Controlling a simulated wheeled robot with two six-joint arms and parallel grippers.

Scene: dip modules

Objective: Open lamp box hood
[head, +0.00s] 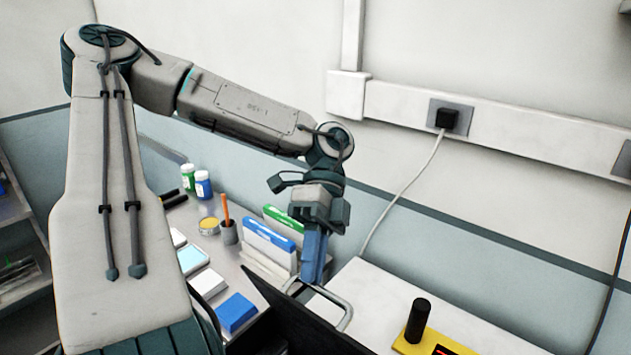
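My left gripper (313,270) reaches down from above, with its blue fingers at a silver bar handle (344,304). The fingertips overlap the handle in this view. I cannot tell whether they are closed around it. The handle sits at the near left edge of a white flat-topped surface (465,305). A dark panel (300,322) lies just below the handle, with a dark interior beside it at the bottom edge. It may be part of the lamp box, but its outline is cut off by the frame. My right gripper is not in view.
Left of the handle, a bench holds blue and green boxes (268,240), a pencil cup (228,232), small bottles (203,184) and a blue block (236,312). A black cylinder (417,321) stands on a yellow plate at right. A cable (402,192) hangs from a wall socket.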

